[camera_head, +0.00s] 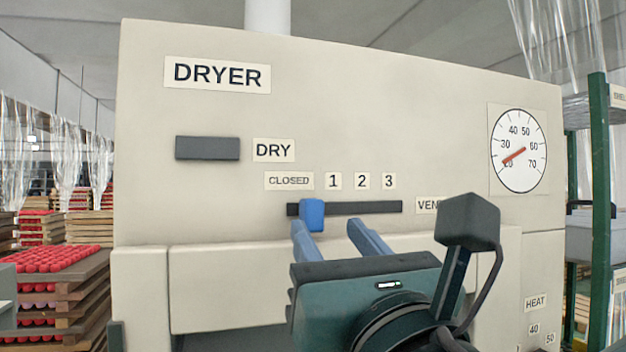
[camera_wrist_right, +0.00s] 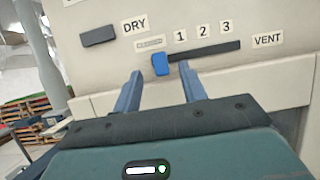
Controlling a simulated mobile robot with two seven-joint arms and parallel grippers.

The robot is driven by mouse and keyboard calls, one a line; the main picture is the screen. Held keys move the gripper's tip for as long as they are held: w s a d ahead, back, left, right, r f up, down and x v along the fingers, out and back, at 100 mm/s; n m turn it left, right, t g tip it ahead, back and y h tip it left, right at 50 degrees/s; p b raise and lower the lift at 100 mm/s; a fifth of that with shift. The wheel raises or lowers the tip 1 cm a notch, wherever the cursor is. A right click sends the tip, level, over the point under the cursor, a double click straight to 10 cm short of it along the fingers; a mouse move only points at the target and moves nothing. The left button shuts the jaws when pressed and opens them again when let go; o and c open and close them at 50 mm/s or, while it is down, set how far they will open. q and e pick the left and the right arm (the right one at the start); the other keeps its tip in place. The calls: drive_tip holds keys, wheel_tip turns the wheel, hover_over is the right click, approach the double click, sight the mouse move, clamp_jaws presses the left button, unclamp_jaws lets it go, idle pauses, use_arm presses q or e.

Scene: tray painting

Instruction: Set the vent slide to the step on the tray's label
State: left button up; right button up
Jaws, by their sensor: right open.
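The vent slide is a blue knob (camera_head: 312,214) on a dark horizontal slot (camera_head: 365,208) in the cream dryer front. It stands near the slot's left end, between the CLOSED label (camera_head: 289,181) and the 1 label (camera_head: 333,181). The knob also shows in the right wrist view (camera_wrist_right: 160,64). My right gripper (camera_head: 335,238) is open just below the slot, its blue fingers pointing at the panel. In the right wrist view the knob appears between the fingertips, nearer the left one; I cannot tell whether they touch. My left gripper and the tray's label are not in view.
A dark DRY bar (camera_head: 207,148) is left of the slot, and a round dial (camera_head: 519,149) is at the right. A green-posted shelf (camera_head: 600,200) stands at the right edge. Stacked trays of red pieces (camera_head: 55,260) stand at the left.

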sight(315, 213)
drive_tip(key=p+x, duration=0.1)
drive_tip(key=x, duration=0.6)
drive_tip(key=shift+w+p, duration=0.1)
drive_tip(key=shift+p, duration=0.3)
drive_tip(key=shift+c, duration=0.5)
clamp_jaws()
